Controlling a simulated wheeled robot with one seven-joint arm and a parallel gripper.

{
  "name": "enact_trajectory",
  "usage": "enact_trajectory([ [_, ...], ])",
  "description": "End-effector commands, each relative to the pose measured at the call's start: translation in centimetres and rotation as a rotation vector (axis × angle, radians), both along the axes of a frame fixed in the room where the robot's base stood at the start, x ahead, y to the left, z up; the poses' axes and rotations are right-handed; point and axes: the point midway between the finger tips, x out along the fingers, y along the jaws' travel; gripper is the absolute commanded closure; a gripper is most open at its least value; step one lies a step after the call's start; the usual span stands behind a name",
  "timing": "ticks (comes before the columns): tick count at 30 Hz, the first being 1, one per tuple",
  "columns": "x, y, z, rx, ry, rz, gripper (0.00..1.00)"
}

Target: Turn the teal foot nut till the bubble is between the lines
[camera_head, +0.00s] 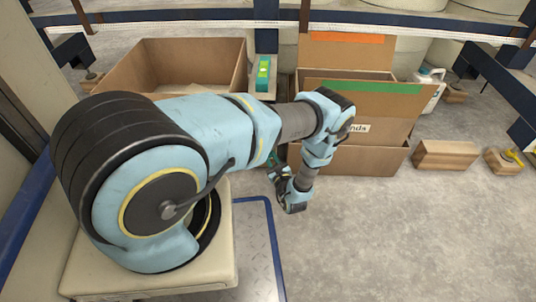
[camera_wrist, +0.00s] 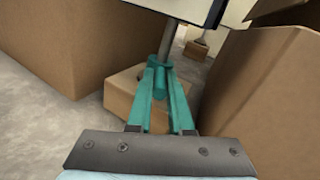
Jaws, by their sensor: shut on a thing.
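A teal foot nut (camera_wrist: 160,82) sits low on an upright grey rod (camera_wrist: 170,42) in the wrist view. My gripper (camera_wrist: 161,76) has its two teal fingers shut on the nut, one on each side. The rod rises to the underside of a pale, dark-edged plate (camera_wrist: 185,8). In the head view, a teal level with a yellow-green vial (camera_head: 263,75) lies on a pale surface between the boxes. Its bubble and lines are too small to tell apart. In the head view my arm covers most of the foot.
An open cardboard box (camera_head: 200,60) stands left of the level. More cardboard boxes (camera_head: 385,160) stand close on the right. A wooden block (camera_wrist: 122,98) lies behind the nut. Other wooden blocks (camera_head: 445,155) lie on the floor at right. The front floor is clear.

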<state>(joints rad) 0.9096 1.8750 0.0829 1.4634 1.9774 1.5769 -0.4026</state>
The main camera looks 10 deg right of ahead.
Motion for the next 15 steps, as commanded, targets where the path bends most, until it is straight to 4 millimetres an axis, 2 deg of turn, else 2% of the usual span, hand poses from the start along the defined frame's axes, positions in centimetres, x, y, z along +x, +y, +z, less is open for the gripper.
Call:
enact_trajectory([
  [7,0.21,-0.82,-0.17,-0.008,-0.004,0.107,1.00],
  [15,0.23,-0.84,-0.01,-0.008,-0.001,0.139,1.00],
])
